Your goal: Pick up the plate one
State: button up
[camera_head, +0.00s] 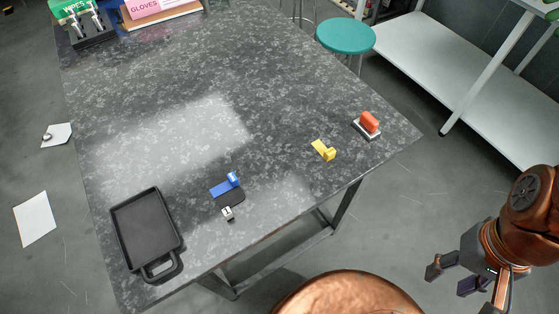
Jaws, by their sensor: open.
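No thing in view is clearly marked as plate one, and I cannot tell which one bears that name. On the dark speckled table (170,80) are a blue piece (226,186) with an upright knob, a yellow piece (323,150) and a red-orange block (369,122) on a white base. A small grey-white piece (227,213) lies just below the blue one. A black shallow tray with a handle (145,230) lies at the front left of the table. My gripper (451,283) is open and empty, off the table at the lower right.
A green box (68,8), a black rack (90,30) and a pink gloves box (145,8) stand at the table's back left. A teal stool (345,36) is beyond the right edge. White papers (35,219) lie on the floor at left. The table's middle is clear.

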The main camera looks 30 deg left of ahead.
aim_at(232, 198)
jog(key=z, duration=1.6)
jog(key=k, duration=2.3)
jog(key=u, duration=2)
